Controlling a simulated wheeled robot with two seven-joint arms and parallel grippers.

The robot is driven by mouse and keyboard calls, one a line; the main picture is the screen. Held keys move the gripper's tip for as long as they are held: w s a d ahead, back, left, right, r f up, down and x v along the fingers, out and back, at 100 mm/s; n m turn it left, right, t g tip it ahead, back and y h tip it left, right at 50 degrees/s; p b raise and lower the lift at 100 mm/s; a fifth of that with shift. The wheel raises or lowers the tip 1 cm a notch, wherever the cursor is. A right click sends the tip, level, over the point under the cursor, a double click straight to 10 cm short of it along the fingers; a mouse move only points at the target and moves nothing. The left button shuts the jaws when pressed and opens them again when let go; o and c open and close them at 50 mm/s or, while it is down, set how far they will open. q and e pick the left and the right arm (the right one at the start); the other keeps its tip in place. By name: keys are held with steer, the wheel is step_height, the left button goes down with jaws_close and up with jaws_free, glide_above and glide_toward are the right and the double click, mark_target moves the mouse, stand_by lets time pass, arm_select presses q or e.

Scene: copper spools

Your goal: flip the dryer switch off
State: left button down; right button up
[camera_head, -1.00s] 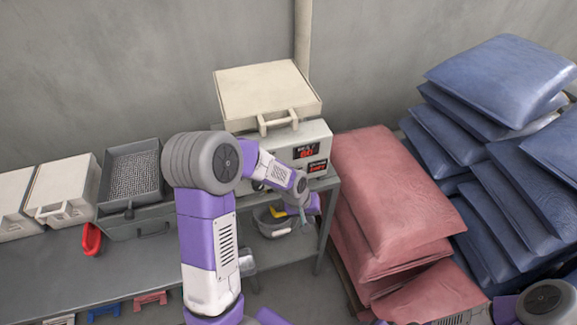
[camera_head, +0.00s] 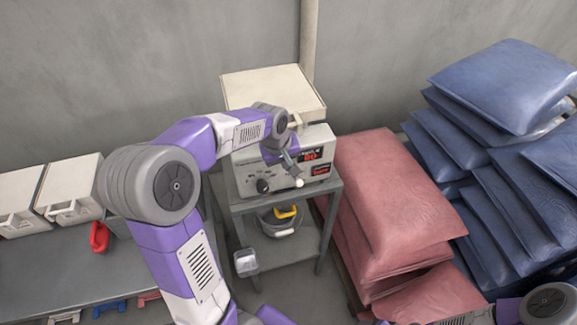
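The dryer (camera_head: 245,170) is a pale box on a grey stand, with a cream lid on top. Its front panel has red lit displays (camera_head: 311,156) and a dark round knob (camera_head: 262,186). My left arm reaches across from the lower left, and my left gripper (camera_head: 296,174) points down in front of the panel, between the knob and the displays. Its fingers are too small to tell open from shut, and contact with the panel cannot be told. No switch can be made out clearly; the gripper covers part of the panel. My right gripper is out of view.
A grey bucket (camera_head: 283,228) with a yellow item sits on the stand's lower shelf. Pink sacks (camera_head: 400,200) and blue sacks (camera_head: 500,85) are stacked on the right. White bins (camera_head: 70,190) stand on the grey bench at left.

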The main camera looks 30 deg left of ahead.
mark_target(298, 181)
arm_select(q)
steer(key=x, duration=0.8)
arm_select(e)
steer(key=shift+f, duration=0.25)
arm_select(q)
steer(key=shift+f, duration=0.15)
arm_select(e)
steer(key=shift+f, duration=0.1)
